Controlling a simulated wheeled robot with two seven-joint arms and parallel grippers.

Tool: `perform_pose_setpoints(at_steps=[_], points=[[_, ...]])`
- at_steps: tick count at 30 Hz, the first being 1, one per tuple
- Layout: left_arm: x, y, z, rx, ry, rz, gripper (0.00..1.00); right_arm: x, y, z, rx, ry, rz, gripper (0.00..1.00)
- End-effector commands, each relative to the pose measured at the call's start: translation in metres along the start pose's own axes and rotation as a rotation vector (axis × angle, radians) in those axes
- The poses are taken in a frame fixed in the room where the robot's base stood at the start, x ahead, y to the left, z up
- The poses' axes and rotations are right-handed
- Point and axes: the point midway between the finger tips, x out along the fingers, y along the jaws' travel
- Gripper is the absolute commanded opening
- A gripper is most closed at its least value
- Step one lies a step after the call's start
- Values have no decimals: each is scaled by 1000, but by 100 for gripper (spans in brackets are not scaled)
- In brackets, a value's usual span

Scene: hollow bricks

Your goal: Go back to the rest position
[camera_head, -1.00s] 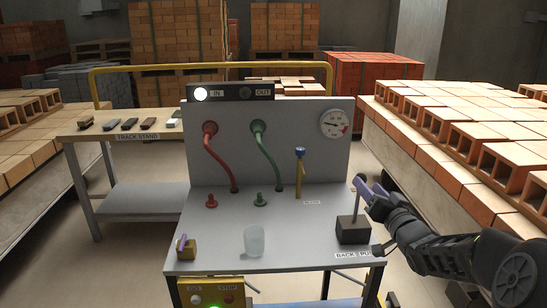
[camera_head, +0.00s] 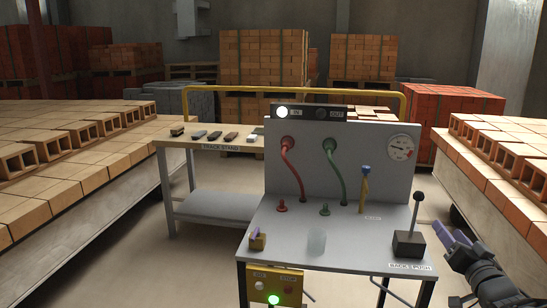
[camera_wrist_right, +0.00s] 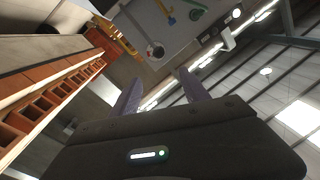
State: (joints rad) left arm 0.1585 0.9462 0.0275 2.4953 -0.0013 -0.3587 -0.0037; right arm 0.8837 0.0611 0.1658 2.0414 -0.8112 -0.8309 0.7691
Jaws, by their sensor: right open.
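My right gripper (camera_head: 452,238) is at the lower right of the head view, beside the bench's right edge. Its purple fingers are apart and empty, and they also show in the right wrist view (camera_wrist_right: 158,92). It is apart from the black lever (camera_head: 415,215), which stands on a dark block above the BACK/PUSH label. The grey bench (camera_head: 345,260) carries a panel (camera_head: 385,180) with a red hose, a green hose and a gauge. My left gripper is not in view.
A track stand (camera_head: 215,205) with several small bars is behind left. Brick-laden tables flank both sides, the right one (camera_head: 490,190) near my arm. A yellow rail (camera_head: 230,90) runs behind.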

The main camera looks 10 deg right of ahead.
Motion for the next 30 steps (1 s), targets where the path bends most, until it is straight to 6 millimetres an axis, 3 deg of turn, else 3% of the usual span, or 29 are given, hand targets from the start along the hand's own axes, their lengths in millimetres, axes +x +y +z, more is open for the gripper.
perform_pose_setpoints(at_steps=[8, 13, 17, 20, 24, 26, 30], points=[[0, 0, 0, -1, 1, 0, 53, -4, 21, 15, -104, -40, 86, 54], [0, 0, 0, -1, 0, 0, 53, -12, 43, 48, -111, -106, 167, 54], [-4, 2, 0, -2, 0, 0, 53, -18, 52, 91, -94, -192, 215, 54], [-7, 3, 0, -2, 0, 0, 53, -25, 54, 132, -74, -276, 245, 54], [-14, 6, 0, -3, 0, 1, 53, -42, 43, 210, -35, -445, 271, 54], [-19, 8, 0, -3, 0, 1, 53, -56, 30, 252, -15, -544, 274, 54], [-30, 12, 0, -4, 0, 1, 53, -105, -12, 349, 23, -799, 261, 54]])
